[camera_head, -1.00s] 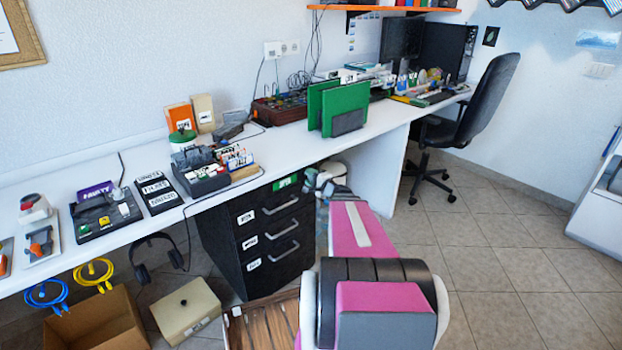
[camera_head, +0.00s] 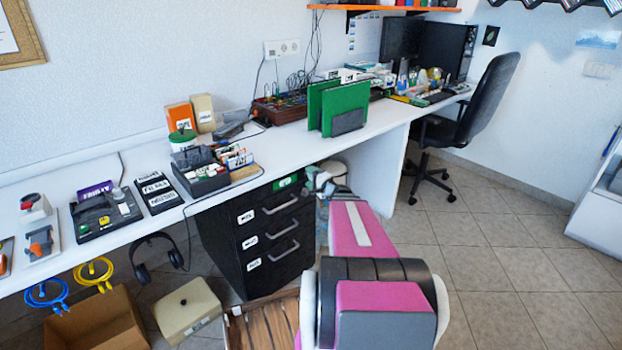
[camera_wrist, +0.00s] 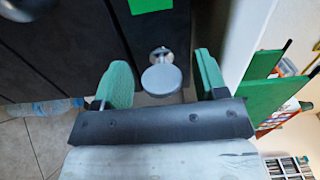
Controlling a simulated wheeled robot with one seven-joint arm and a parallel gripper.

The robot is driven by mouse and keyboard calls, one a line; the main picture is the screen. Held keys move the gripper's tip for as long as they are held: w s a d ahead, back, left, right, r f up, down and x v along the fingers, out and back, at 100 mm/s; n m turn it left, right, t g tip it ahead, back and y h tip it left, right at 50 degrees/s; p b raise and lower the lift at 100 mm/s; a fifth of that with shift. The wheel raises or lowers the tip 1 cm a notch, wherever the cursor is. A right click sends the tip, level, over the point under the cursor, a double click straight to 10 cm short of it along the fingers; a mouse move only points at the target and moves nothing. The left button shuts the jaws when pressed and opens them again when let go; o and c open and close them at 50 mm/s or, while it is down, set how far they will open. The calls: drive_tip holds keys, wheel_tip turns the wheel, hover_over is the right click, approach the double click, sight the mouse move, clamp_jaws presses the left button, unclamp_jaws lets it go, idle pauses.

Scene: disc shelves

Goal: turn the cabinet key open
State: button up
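The black drawer cabinet (camera_head: 262,258) stands under the white desk, with a green label (camera_head: 287,182) near its top. The cabinet key (camera_wrist: 162,79) shows in the wrist view as a round grey head in front of a silver lock (camera_wrist: 160,53) on the dark cabinet face. My gripper (camera_wrist: 163,80) is open, with one green-padded finger on each side of the key. A gap shows between the key head and each finger. In the head view my gripper (camera_head: 318,182) is at the cabinet's upper right corner and hides the key and lock.
The white desk top (camera_head: 300,143) overhangs the cabinet, and its pale edge is close to my right finger in the wrist view. Green folders (camera_head: 345,106) stand on the desk above. A beige box (camera_head: 187,310) and a cardboard box (camera_head: 98,325) are on the floor at left.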

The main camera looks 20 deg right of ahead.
drive_tip(key=v, duration=1)
drive_tip(key=shift+s, duration=0.4)
drive_tip(key=shift+d, duration=0.1)
drive_tip(key=a+f+n+g+y, duration=0.3)
drive_tip(key=a+n+g, duration=0.4)
drive_tip(key=a, duration=0.7)
drive_tip(key=s+a+f+n+g+h, duration=0.4)
drive_tip(key=s+a+n+g+h, duration=0.2)
drive_tip(key=s+a+g+h, duration=0.2)
drive_tip(key=shift+s+f+n+g+h, duration=0.2)
drive_tip(key=shift+n+g+h, duration=0.3)
drive_tip(key=shift+g, duration=0.5)
drive_tip(key=shift+a, duration=0.1)
